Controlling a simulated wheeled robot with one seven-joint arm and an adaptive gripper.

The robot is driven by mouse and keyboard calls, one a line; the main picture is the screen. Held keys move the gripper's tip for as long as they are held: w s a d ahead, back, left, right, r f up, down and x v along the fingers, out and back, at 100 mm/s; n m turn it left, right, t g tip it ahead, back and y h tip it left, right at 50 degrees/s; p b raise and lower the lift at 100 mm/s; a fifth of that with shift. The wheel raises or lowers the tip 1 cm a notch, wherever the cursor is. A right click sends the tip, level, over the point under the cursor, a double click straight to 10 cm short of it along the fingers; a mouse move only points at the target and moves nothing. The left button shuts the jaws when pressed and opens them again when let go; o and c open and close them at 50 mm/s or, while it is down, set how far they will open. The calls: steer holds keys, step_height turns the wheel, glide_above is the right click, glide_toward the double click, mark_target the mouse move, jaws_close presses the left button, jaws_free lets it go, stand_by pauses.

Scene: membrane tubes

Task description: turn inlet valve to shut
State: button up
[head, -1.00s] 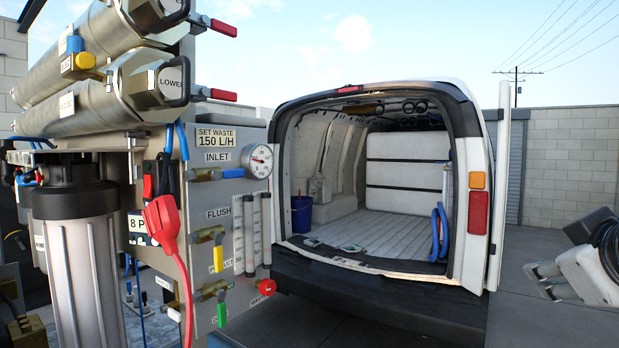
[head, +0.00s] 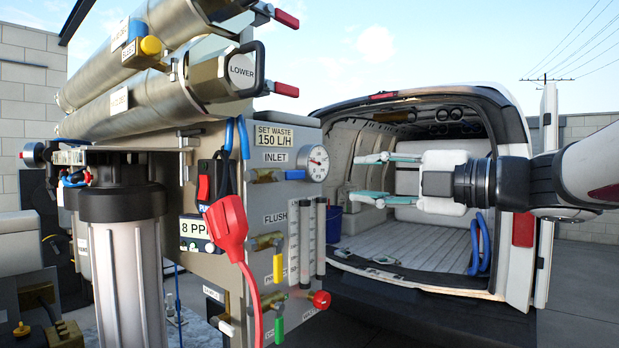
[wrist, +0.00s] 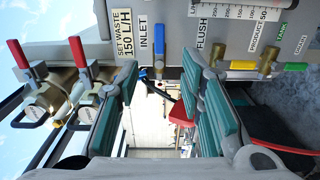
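The inlet valve (head: 268,176) sits on the grey panel under the INLET label, with a brass body and a blue lever lying level, pointing right. In the wrist view the inlet valve (wrist: 158,60) shows between the finger ends, beyond them, with its blue lever upright in that picture. My gripper (head: 358,177) is open and empty, to the right of the valve and gauge, with its teal-padded fingers pointing left. In the wrist view both fingers of my gripper (wrist: 160,85) stand wide apart and do not touch the lever.
A pressure gauge (head: 314,163) stands just right of the lever. Flow tubes (head: 306,245), a yellow-handled flush valve (head: 277,265) and a green-handled valve (head: 279,328) are below. A red plug (head: 228,228) hangs left. Red-levered valves (head: 285,90) jut out above. The open van (head: 400,245) is behind.

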mark_target(299, 176)
steer(key=p+x, duration=0.1)
steer(key=x, duration=1.2)
steer(key=shift+a, duration=0.1)
jaws_close()
